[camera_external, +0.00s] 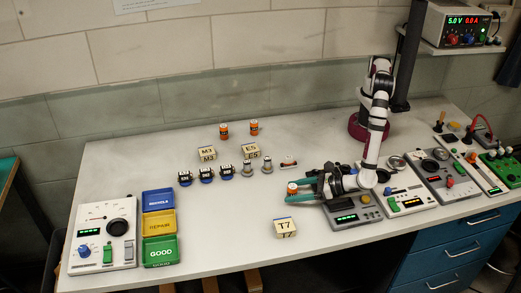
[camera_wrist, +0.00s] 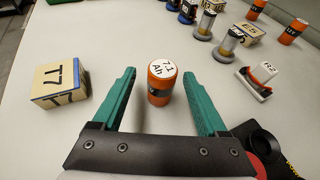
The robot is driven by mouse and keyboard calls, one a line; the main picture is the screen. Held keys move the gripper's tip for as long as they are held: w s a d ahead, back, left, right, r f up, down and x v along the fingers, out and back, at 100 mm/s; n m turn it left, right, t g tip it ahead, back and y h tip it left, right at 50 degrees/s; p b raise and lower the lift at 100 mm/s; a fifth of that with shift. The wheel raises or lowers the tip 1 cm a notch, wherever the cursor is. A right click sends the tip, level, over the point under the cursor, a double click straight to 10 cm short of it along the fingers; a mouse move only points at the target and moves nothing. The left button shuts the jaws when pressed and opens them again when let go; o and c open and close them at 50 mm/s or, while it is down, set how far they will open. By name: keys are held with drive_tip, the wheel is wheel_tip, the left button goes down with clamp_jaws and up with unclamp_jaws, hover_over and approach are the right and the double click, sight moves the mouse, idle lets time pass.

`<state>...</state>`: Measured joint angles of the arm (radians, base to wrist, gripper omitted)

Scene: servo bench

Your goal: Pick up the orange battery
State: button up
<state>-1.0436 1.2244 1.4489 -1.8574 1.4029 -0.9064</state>
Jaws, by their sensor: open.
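An orange battery (camera_wrist: 159,88) with a white top marked "7.1 Ah" stands upright on the bench in the wrist view. It also shows at my gripper in the external view (camera_external: 293,190). My gripper (camera_wrist: 158,72) is open, with one teal finger on each side of the battery. Gaps show between the battery and both fingers in the wrist view. Two more orange batteries, one (camera_external: 224,132) left and one (camera_external: 254,127) right, stand at the back of the bench.
A T7 block (camera_wrist: 60,84) stands left of my gripper. A small red-and-white R2 part (camera_wrist: 260,78) lies to the right. Servo-like parts, M3 (camera_external: 207,153) and E5 (camera_external: 251,151) blocks stand farther back. Coloured trays (camera_external: 160,224) are at left; instrument boxes (camera_external: 410,201) are at right.

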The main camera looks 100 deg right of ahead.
sight(283, 192)
drive_tip(key=x, duration=0.4)
drive_tip(key=shift+d, duration=0.15)
clamp_jaws()
